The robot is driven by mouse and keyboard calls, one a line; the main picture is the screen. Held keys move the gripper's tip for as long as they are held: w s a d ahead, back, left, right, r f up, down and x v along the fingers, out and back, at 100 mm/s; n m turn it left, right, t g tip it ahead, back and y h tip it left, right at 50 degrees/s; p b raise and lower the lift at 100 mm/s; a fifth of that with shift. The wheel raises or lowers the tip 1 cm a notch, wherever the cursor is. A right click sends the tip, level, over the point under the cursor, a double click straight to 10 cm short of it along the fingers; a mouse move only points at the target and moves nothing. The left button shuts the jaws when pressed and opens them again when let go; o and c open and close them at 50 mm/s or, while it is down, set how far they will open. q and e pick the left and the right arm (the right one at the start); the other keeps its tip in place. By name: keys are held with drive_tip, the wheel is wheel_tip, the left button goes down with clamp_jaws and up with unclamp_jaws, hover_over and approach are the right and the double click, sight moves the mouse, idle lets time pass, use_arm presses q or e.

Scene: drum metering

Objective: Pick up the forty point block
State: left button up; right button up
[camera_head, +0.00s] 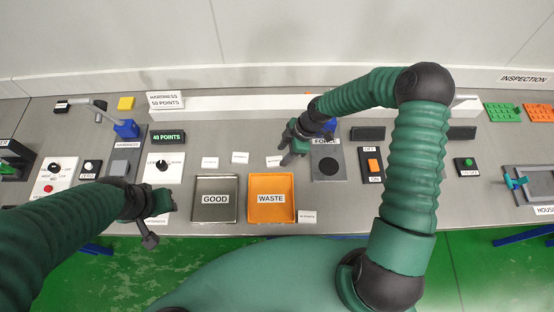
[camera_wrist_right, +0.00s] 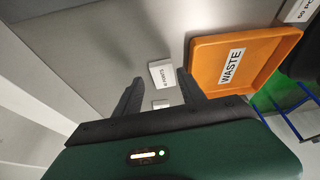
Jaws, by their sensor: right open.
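Small white blocks lie behind the trays. One (camera_head: 275,160) is just behind the orange waste tray; in the right wrist view this block (camera_wrist_right: 161,74) has a printed points label whose number I cannot read surely. My right gripper (camera_head: 288,156) is open and empty above and beside that block. In the right wrist view its fingertips (camera_wrist_right: 158,88) stand apart, with the block just beyond them. A second white piece (camera_wrist_right: 160,104) shows between the fingers. My left gripper (camera_head: 156,222) hangs near the front left edge of the table; its jaws are unclear.
The waste tray (camera_head: 249,207) and grey GOOD tray (camera_head: 195,208) stand at the front. Other white blocks lie behind them (camera_head: 210,162) (camera_head: 240,157), and one (camera_head: 307,216) right of the waste tray. A green display (camera_head: 168,137) reads 40 POINTS. A force plate (camera_head: 328,168) stands to the right.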

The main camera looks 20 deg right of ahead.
sight(277, 161)
drive_tip(key=x, duration=0.3)
drive_tip(key=shift+a, duration=0.15)
drive_tip(key=shift+a+f, duration=0.15)
drive_tip(key=shift+a, duration=0.7)
drive_tip(key=shift+c, duration=1.1)
drive_tip(key=shift+d, duration=0.1)
drive_tip(key=shift+c, duration=1.2)
drive_tip(key=shift+d, duration=0.4)
drive_tip(key=c, duration=0.5)
drive_tip(key=shift+s+d, duration=0.1)
drive_tip(key=shift+d, duration=0.1)
clamp_jaws()
use_arm(q)
drive_tip(key=shift+s+a+r, duration=0.15)
drive_tip(key=shift+a+r, duration=0.1)
drive_tip(key=shift+a, duration=0.1)
use_arm(e)
drive_tip(key=shift+a, duration=0.1)
